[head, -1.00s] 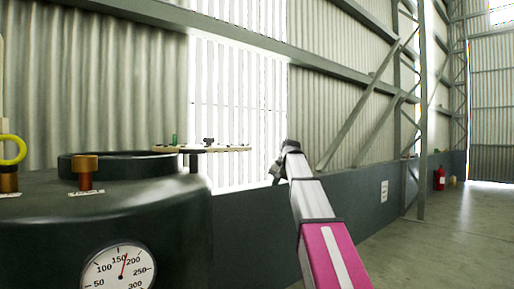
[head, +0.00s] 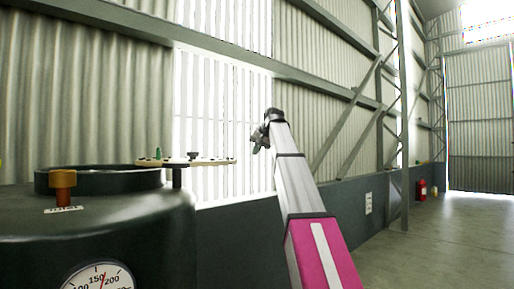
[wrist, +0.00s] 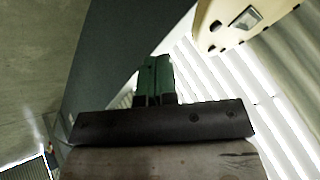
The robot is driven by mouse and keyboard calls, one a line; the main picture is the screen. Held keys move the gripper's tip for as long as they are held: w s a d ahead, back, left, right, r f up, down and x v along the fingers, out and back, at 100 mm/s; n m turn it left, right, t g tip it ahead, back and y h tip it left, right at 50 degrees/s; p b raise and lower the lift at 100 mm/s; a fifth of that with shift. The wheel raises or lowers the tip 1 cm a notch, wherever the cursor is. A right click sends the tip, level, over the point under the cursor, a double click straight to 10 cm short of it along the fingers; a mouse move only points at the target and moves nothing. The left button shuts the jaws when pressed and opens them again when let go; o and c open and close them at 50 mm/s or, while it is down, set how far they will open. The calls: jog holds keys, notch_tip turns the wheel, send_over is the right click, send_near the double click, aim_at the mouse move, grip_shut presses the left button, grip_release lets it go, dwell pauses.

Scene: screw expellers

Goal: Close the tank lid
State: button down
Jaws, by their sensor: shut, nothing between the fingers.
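The dark tank (head: 110,225) stands at the left in the head view, with a raised round collar (head: 100,182) on top. The flat, pale-edged lid (head: 200,161) is swung out to the right of the collar on a short post (head: 177,178), so the opening looks uncovered. A small green piece and a dark knob sit on the lid. My gripper (head: 259,140) is right of the lid, slightly higher and apart from it. In the wrist view the green fingers (wrist: 154,78) are shut and empty. The lid's cream underside (wrist: 232,28) shows at upper right there.
A copper-coloured fitting (head: 63,186) stands on the tank top, and a pressure gauge (head: 98,279) is on its front. A corrugated wall with steel beams is behind. Open floor lies to the right, with a red fire extinguisher (head: 422,190) far off.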

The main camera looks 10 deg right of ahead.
jog(key=w+a+f, duration=0.3)
jog(key=a+f, duration=0.1)
jog(key=a, duration=0.1)
jog(key=shift+w+a, duration=0.2)
jog(key=shift+a, duration=0.2)
jog(key=shift+f, duration=0.1)
